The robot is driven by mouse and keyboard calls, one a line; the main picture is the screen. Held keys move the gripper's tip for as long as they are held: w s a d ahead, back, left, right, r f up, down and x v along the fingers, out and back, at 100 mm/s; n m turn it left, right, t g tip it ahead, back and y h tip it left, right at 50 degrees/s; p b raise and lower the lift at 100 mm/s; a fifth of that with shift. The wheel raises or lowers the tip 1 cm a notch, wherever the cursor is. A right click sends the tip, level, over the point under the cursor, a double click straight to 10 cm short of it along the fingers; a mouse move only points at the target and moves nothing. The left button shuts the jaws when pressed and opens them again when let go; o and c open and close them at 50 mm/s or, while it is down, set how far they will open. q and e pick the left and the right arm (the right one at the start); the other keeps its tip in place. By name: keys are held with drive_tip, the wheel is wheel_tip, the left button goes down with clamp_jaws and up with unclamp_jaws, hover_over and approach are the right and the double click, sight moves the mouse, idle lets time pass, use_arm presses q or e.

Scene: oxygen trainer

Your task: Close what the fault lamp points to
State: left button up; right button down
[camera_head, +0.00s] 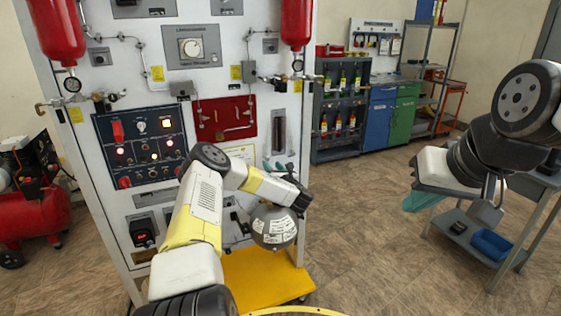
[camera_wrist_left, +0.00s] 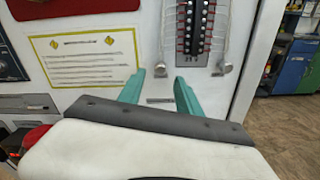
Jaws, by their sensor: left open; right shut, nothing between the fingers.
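The control panel (camera_head: 140,146) on the white trainer cabinet has several small lamps lit in white, orange and red; their labels are too small to read, so I cannot tell which is the fault lamp. Red cylinders (camera_head: 57,30) (camera_head: 297,22) hang at both sides, with valve fittings below. A red plate (camera_head: 226,119) carries a pipe and fittings. My left gripper (camera_head: 279,166) is open and empty in front of the cabinet, below a dark vertical strip (camera_head: 279,131). Its fingers (camera_wrist_left: 160,88) show apart in the left wrist view. My right gripper (camera_head: 424,201) is shut and empty, away from the cabinet.
A grey side table (camera_head: 532,212) with a blue tray (camera_head: 491,243) stands at the right. A yellow base plate (camera_head: 262,277) sticks out below the cabinet. A red compressor (camera_head: 35,214) stands at the left. Blue and green cupboards (camera_head: 380,117) are at the back. Open floor lies between.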

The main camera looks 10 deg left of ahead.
sight(268, 159)
use_arm(q)
drive_tip(key=shift+x, duration=2.15)
clamp_jaws()
